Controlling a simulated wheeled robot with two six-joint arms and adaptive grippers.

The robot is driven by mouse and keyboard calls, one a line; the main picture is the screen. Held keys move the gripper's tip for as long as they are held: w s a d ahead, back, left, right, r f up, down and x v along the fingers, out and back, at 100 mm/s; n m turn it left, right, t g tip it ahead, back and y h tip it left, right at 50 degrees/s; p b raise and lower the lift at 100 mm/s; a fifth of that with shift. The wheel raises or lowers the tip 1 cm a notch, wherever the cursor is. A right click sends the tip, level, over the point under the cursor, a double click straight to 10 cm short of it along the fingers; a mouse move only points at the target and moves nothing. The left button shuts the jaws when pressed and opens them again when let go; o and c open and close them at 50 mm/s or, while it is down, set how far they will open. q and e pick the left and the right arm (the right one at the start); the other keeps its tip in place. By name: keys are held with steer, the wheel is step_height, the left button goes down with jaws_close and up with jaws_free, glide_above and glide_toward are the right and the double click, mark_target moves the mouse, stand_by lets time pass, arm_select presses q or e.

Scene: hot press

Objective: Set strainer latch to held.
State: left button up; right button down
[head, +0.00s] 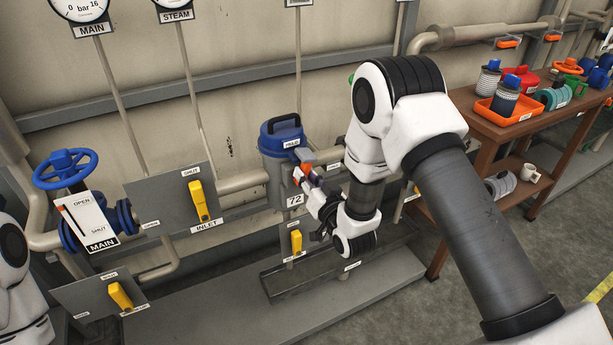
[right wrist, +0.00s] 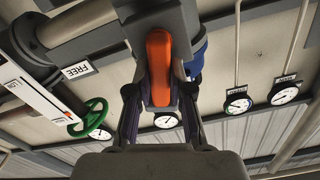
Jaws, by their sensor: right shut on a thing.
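The strainer (head: 277,172) is a grey pot with a blue handled lid (head: 283,135), in the middle of the head view. Its latch (head: 298,175) has an orange-red lever on the pot's front right side. My right gripper (head: 312,186) is shut on this latch lever; the arm hides part of it. In the right wrist view the orange lever (right wrist: 160,60) stands between the two fingers of my gripper (right wrist: 160,98). A FREE label (right wrist: 78,71) shows to its left; a small lid label is hard to read. My left gripper is out of view.
A blue MAIN valve wheel (head: 65,169) and yellow INLET lever (head: 198,201) stand left of the strainer. Another yellow lever (head: 296,242) is below it. A wooden table (head: 490,125) with several parts stands at right. Open floor lies in front.

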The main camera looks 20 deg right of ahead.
steer(key=n, duration=0.1)
steer(key=n+b, duration=0.1)
steer(key=n, duration=0.1)
steer(key=shift+a+n, duration=0.3)
steer(key=shift+a, duration=0.1)
steer(key=c, duration=1)
jaws_free()
steer(key=shift+c, duration=0.2)
steer(key=shift+s, duration=0.15)
steer(key=s, duration=1.1)
steer(key=shift+s+d, duration=0.4)
steer(key=shift+d, duration=0.05)
